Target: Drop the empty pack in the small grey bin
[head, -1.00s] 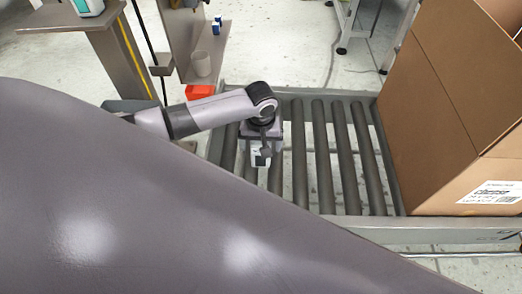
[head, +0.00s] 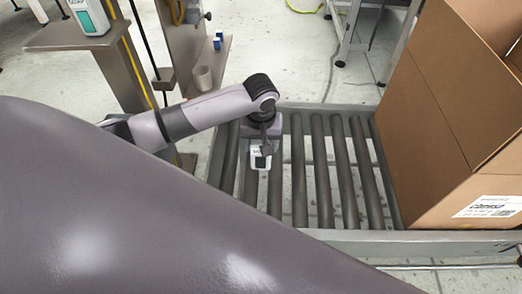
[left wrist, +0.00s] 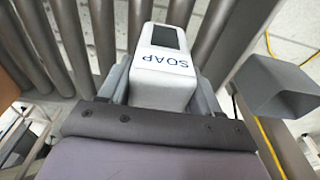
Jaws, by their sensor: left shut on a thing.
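A white pack (head: 260,161) marked SOAP, with a dark window, hangs below my left gripper (head: 260,148) above the roller conveyor. In the left wrist view the pack (left wrist: 163,75) sits between the two grey fingers of my left gripper (left wrist: 163,92), which is shut on it. A small grey box (left wrist: 285,88) shows at the right of the left wrist view, apart from the gripper. A small grey-brown holder (head: 163,79) on the post in the head view may be the same thing; I cannot tell. My right gripper is not in view.
The roller conveyor (head: 345,235) lies under my left gripper, with a large open carton (head: 440,120) on its right. At the left a stand (head: 70,36) carries a white-and-green soap dispenser (head: 91,17).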

